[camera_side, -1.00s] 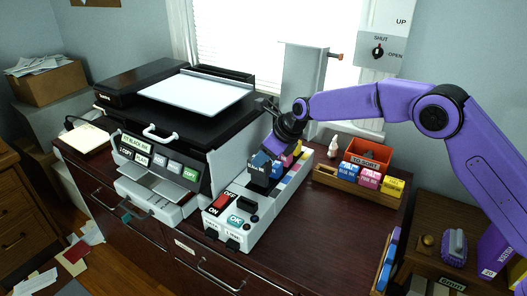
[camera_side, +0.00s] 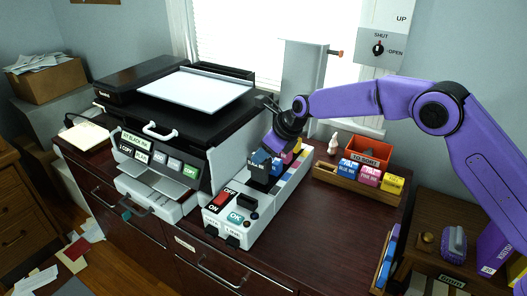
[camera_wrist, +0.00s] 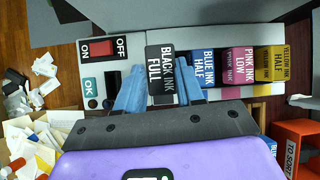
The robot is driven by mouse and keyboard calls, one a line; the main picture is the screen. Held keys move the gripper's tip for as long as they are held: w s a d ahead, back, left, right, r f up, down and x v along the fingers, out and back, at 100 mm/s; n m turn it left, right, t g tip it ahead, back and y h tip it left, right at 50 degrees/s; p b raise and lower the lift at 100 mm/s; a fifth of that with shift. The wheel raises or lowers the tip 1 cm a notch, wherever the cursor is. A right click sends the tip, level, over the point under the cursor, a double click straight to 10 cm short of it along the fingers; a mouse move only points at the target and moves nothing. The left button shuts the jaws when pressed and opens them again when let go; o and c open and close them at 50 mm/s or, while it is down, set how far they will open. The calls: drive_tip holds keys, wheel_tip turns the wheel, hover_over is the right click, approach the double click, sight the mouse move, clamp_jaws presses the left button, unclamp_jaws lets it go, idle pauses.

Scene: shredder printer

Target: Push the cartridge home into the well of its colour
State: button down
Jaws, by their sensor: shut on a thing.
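A black cartridge labelled "BLACK INK FULL" (camera_wrist: 160,72) stands between the two blue fingers of my gripper (camera_wrist: 160,92) in the wrist view. My gripper (camera_side: 268,160) is shut on it. In the side view the cartridge (camera_side: 259,182) is at the near end of the row of wells in the white ink unit (camera_side: 293,185); my fingers cover its upper part. I cannot tell how deep it sits. Beside it in the wrist view are cartridges labelled blue (camera_wrist: 207,65), pink (camera_wrist: 238,65) and yellow (camera_wrist: 271,63).
A switch panel with a red ON/OFF switch (camera_side: 227,201) and OK button (camera_side: 236,217) lies nearer the camera. The printer (camera_side: 165,130) stands left. A wooden rack (camera_side: 340,181) with cartridges and an orange "TO SORT" bin (camera_side: 372,150) are right. The dark counter between is clear.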

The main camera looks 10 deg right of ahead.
sight(268, 161)
drive_tip(key=shift+f, duration=0.45)
drive_tip(key=shift+f, duration=0.35)
drive_tip(key=shift+f, duration=1.7)
drive_tip(key=c, duration=0.6)
unclamp_jaws()
drive_tip(key=v, duration=1.7)
drive_tip(key=shift+d+r, duration=0.15)
drive_tip(key=shift+r, duration=0.05)
drive_tip(key=shift+s, duration=0.1)
